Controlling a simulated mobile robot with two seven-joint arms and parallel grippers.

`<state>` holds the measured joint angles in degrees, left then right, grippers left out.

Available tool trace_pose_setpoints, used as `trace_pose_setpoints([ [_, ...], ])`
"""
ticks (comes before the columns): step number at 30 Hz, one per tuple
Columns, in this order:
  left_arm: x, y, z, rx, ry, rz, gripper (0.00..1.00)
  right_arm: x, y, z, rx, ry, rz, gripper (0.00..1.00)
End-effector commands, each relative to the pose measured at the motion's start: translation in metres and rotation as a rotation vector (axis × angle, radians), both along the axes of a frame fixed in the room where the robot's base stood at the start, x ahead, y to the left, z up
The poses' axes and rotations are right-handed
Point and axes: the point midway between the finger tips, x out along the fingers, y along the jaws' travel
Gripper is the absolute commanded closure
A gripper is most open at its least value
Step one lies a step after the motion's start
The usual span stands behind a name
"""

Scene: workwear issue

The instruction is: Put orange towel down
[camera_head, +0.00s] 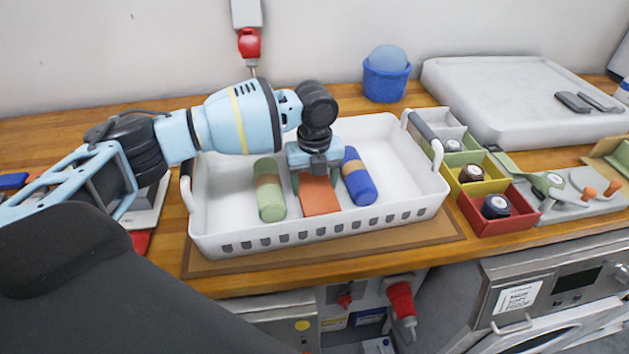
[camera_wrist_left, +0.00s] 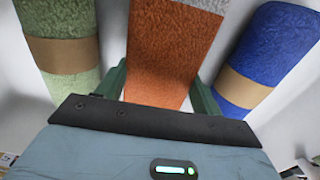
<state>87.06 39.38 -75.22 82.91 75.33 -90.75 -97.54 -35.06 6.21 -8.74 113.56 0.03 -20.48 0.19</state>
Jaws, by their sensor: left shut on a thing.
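The orange towel (camera_head: 318,196) is inside the white basket (camera_head: 232,235), between a green rolled towel (camera_head: 270,190) on its left and a blue rolled towel (camera_head: 358,178) on its right. My left gripper (camera_head: 313,172) reaches down into the basket and is shut on the orange towel. In the left wrist view the orange towel (camera_wrist_left: 165,60) lies between the two green fingers (camera_wrist_left: 160,92), with the green towel (camera_wrist_left: 62,45) and the blue towel (camera_wrist_left: 268,55) on either side. Whether the orange towel touches the basket floor is hard to tell. My right gripper is not in view.
Small grey, yellow and red bins (camera_head: 500,222) stand right of the basket, the red and yellow ones holding dark round items. A blue bucket (camera_head: 385,80) stands behind, and a large grey tray (camera_head: 510,105) at the back right. The wooden counter (camera_head: 60,140) has bare room at the back left.

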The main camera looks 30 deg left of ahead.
Motion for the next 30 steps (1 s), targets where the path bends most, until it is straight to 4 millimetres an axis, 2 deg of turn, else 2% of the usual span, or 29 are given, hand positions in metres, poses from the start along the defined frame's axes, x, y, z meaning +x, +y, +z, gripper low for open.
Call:
trace_pose_setpoints([
  [2, 0.000, 0.000, -0.003, 0.000, 0.001, 0.000, 0.56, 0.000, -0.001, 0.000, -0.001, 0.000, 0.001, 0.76],
  [3, 0.000, 0.000, -0.003, -0.001, 0.001, 0.000, 0.30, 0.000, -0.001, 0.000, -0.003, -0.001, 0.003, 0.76],
  [7, 0.000, 0.000, -0.002, -0.001, 0.001, 0.000, 0.13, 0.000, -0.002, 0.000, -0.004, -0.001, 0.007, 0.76],
  [16, 0.000, 0.000, -0.001, 0.000, 0.000, 0.000, 0.12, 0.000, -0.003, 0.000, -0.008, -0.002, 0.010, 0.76],
  [20, 0.000, 0.000, 0.008, 0.000, -0.001, 0.000, 0.12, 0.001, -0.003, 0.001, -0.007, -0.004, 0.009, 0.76],
  [23, 0.001, 0.000, 0.023, -0.001, -0.003, 0.001, 0.12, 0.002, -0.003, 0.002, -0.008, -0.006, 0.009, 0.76],
  [30, 0.001, -0.001, 0.072, -0.002, -0.004, 0.000, 0.12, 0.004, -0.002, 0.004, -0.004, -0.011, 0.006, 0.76],
])
